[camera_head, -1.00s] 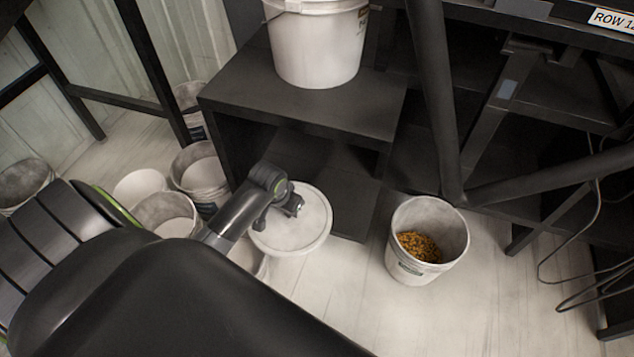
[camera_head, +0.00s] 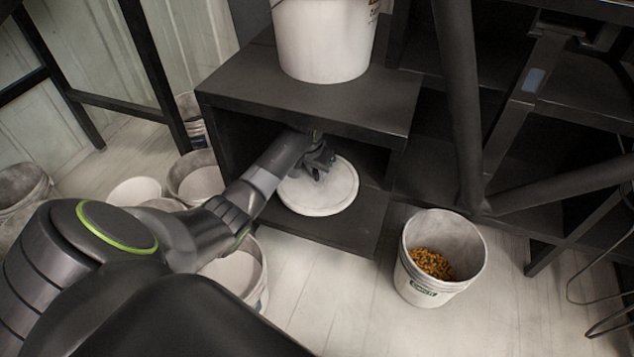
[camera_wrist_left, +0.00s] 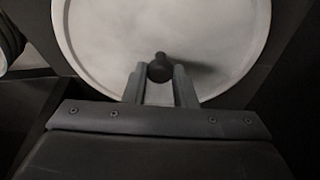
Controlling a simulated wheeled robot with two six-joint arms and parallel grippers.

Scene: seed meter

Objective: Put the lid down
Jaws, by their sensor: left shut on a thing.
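The lid (camera_head: 335,195) is a round white disc with a raised rim and a small dark knob. In the head view it is at the lower shelf (camera_head: 352,228) of the black unit, level or nearly so; whether it touches the shelf I cannot tell. My left gripper (camera_head: 318,168) reaches in from the left over the lid and is shut on its knob. The left wrist view shows the lid (camera_wrist_left: 110,40) with the knob (camera_wrist_left: 160,68) between the fingers (camera_wrist_left: 160,85). My right gripper is not in view.
A white bucket (camera_head: 322,45) stands on the upper shelf (camera_head: 300,100) above the lid. An open bucket (camera_head: 412,285) with yellow-brown grain (camera_head: 432,263) stands on the floor to the right. Several empty white buckets stand at the left. A black post (camera_head: 458,110) rises right of the shelf.

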